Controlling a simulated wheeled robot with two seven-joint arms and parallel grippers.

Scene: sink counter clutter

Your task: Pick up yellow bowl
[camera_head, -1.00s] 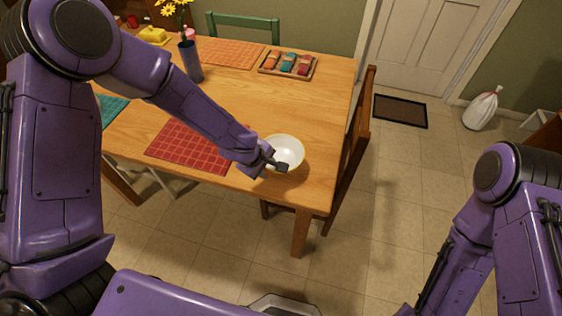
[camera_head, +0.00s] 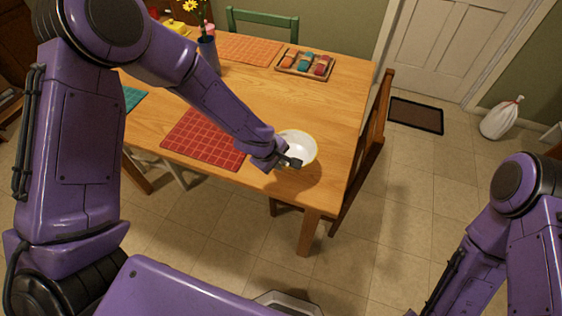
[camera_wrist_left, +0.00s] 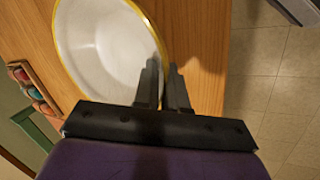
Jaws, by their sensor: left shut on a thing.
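The bowl (camera_head: 299,144) is white inside with a yellow rim. It is upright over the near right part of the wooden table (camera_head: 290,100); I cannot tell whether its base touches the wood. My left gripper (camera_head: 290,161) is at the bowl's near side, shut on its rim. In the left wrist view, the bowl (camera_wrist_left: 100,45) fills the upper left, and the two dark fingers (camera_wrist_left: 163,72) meet its rim at the right side. The fingers hide a small part of the rim. My right arm shows at the right edge, but its gripper is out of frame.
A red placemat (camera_head: 205,138) lies left of the bowl. A tray (camera_head: 305,63) of colored items, an orange placemat (camera_head: 250,48) and a blue vase (camera_head: 209,54) stand farther back. A wooden chair (camera_head: 365,150) is close at the table's right side.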

